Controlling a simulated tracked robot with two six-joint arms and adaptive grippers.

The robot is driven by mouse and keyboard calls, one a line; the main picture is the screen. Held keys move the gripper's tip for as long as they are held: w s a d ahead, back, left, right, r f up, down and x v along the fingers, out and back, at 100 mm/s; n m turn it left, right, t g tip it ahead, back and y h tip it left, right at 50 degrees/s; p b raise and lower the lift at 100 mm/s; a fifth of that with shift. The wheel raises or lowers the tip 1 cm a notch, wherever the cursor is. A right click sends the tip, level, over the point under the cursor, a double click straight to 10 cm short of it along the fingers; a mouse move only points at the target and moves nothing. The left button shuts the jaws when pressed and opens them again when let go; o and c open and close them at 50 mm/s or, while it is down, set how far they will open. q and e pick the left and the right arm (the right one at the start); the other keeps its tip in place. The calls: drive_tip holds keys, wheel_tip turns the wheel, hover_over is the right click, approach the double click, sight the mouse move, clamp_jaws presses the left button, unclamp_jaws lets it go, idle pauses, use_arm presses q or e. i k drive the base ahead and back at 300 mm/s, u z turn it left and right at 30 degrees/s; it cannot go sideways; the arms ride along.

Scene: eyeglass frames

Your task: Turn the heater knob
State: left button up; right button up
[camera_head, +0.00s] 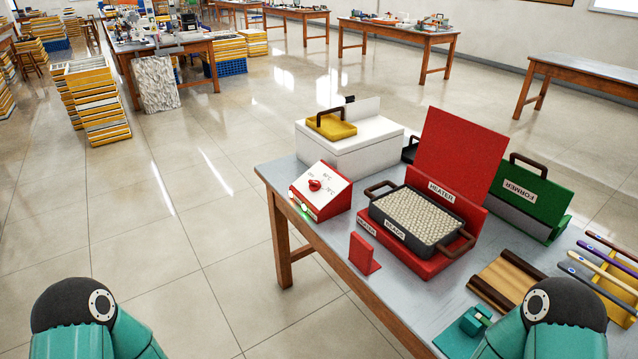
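The heater knob (314,184) is a small red knob on the white sloped face of a red control box (323,211). Temperature marks are printed around it. The box stands at the left corner of the table. A red heater (435,262) with an upright red back panel stands to its right, holding a dark tray of beads (418,219) with brown handles. Parts of my two arms show at the bottom left and bottom right, well apart from the knob. Neither gripper is in view.
The grey-topped table (283,171) also bears a white box (352,157) with a yellow tray, a green former (530,200), a small red upright plate (362,252), a brown grooved block (506,280), a teal fixture (462,333) and a tool rack. Open tiled floor lies to the left.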

sight(314, 185)
drive_tip(key=u, duration=0.4)
drive_tip(key=i, duration=0.75)
drive_tip(key=u, duration=0.6)
drive_tip(key=i, duration=0.7)
drive_tip(key=z, duration=0.55)
